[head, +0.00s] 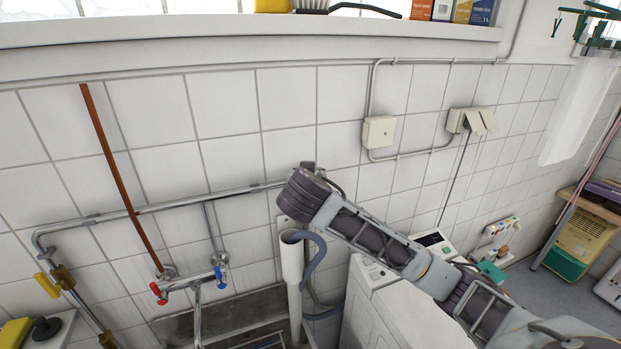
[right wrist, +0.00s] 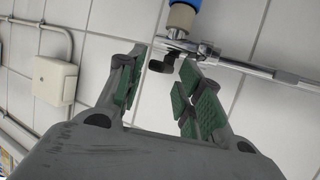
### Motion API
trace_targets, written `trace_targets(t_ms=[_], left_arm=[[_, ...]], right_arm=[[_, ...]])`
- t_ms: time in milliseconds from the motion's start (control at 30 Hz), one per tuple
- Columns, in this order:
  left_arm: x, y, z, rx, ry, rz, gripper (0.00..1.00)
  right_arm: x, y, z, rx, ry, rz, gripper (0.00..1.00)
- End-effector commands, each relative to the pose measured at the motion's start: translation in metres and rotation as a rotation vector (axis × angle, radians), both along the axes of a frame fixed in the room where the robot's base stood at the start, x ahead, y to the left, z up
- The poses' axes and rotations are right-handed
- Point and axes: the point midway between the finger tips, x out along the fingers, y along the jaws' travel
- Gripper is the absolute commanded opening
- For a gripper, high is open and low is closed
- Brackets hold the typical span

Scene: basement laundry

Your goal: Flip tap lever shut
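In the right wrist view, a metal tap (right wrist: 178,44) sits at the end of a chrome wall pipe, with a blue and tan hose fitting (right wrist: 182,18) on it. A small dark piece, which looks like the tap lever (right wrist: 161,63), lies between and slightly beyond my fingertips. My right gripper (right wrist: 160,72) is open, its green-padded fingers apart on either side of the lever; I cannot tell whether either touches it. In the head view my right gripper (head: 303,190) reaches the pipe's right end and hides most of the tap. My left gripper is out of view.
A red-and-blue-handled mixer (head: 190,285) and a yellow lever (head: 47,285) are at left. A grey standpipe (head: 291,270) with a blue-grey hose (head: 317,255) stands below my gripper, beside a white washing machine (head: 385,315). A junction box (head: 379,131) is on the wall.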

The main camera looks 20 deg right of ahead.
Motion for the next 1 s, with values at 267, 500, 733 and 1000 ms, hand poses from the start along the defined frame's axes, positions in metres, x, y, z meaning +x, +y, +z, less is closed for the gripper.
trace_targets(t_ms=[267, 500, 733, 1000], left_arm=[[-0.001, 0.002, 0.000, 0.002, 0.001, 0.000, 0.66], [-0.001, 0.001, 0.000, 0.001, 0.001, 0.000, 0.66], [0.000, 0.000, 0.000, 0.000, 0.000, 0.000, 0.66], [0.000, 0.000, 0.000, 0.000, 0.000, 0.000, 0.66]], right_arm=[[0.000, 0.000, -0.001, 0.000, 0.002, -0.001, 0.39], [-0.007, 0.004, 0.002, 0.000, 0.001, 0.000, 0.39], [-0.027, 0.015, 0.012, 0.001, 0.001, 0.003, 0.39], [-0.060, 0.032, 0.028, 0.001, 0.000, 0.002, 0.39]])
